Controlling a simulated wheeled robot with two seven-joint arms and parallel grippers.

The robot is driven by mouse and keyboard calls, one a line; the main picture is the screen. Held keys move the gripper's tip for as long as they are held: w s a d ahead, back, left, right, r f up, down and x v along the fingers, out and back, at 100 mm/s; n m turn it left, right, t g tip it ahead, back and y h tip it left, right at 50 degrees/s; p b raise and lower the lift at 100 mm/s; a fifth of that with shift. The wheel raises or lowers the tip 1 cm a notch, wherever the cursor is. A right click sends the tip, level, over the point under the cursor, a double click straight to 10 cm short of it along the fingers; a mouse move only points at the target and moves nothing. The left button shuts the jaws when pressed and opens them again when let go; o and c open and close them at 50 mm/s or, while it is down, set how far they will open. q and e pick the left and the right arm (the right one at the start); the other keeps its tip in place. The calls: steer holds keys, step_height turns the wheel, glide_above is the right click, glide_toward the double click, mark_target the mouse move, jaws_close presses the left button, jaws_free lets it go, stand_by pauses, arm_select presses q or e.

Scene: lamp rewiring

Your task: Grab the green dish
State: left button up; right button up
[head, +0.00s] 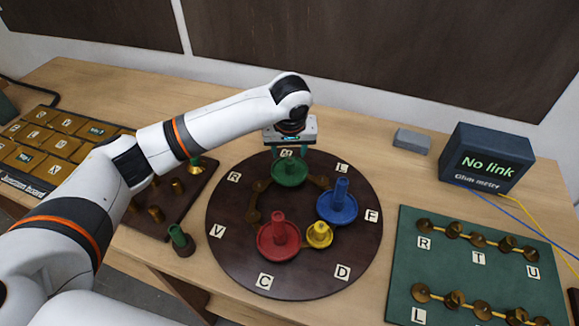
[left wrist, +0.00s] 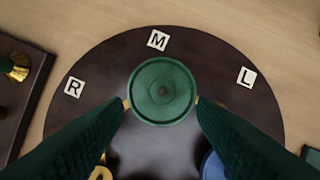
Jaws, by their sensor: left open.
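The green dish (head: 289,174) stands at the far side of the round dark board (head: 235,245), near the letter M. In the left wrist view the green dish (left wrist: 162,90) shows from above as a round green disc. My left gripper (head: 290,152) is above the dish, pointing down. Its dark green fingers are apart, with tips on either side of the dish's near part in the wrist view. I cannot tell whether they touch it. The fingers are partly hidden in the head view.
A blue dish (head: 338,205), a red dish (head: 278,240) and a yellow dish (head: 319,235) share the board. An ohm meter (head: 487,158) and a green terminal panel (head: 480,270) are at right. A small grey block (head: 411,140) lies behind.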

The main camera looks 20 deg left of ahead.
mark_target(289, 157)
arm_select(q)
steer(key=x, duration=0.2)
steer(key=p+x, duration=0.1)
steer(key=x, duration=0.2)
steer(key=shift+w+f+p, duration=0.3)
steer(key=shift+w, duration=0.05)
steer(key=shift+w+f, duration=0.1)
steer(key=shift+f, duration=0.2)
steer(key=shift+a, duration=0.1)
steer(key=c, duration=1.1)
steer(key=shift+r, duration=0.1)
